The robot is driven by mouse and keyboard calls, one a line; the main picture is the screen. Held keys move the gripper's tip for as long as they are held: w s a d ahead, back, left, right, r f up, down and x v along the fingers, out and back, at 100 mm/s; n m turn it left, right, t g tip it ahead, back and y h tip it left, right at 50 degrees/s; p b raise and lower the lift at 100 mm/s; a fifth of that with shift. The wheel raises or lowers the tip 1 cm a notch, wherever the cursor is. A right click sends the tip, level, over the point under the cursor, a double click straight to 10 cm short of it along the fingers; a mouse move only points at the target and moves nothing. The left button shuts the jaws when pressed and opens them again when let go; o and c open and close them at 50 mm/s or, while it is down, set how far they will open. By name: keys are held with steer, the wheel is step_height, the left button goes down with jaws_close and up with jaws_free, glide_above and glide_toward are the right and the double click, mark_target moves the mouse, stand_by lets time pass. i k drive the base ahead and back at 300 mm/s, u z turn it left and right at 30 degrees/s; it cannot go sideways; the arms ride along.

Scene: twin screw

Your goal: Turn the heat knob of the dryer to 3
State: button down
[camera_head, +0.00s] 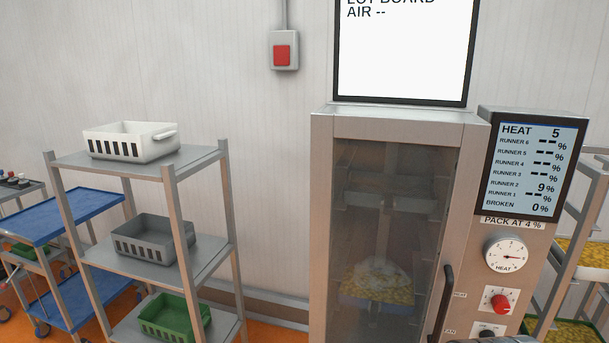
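The dryer (322,220) is a steel cabinet with a closed glass door, at the right of the head view. The numbers around the knob are too small to read. The display (522,165) above reads HEAT 5, runner 2 at 9 % and broken 0 %. A dark grey part at the bottom edge, below the knob, may belong to my arm. My gripper's fingers are not in view.
A dark vertical door handle (442,302) stands out left of the knob. Another knob (487,333) is partly cut off below. A rack with yellow-filled trays (582,252) stands at right. A steel shelf (195,158) with bins stands at left.

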mark_target(501, 304)
steer(key=z, duration=1.1)
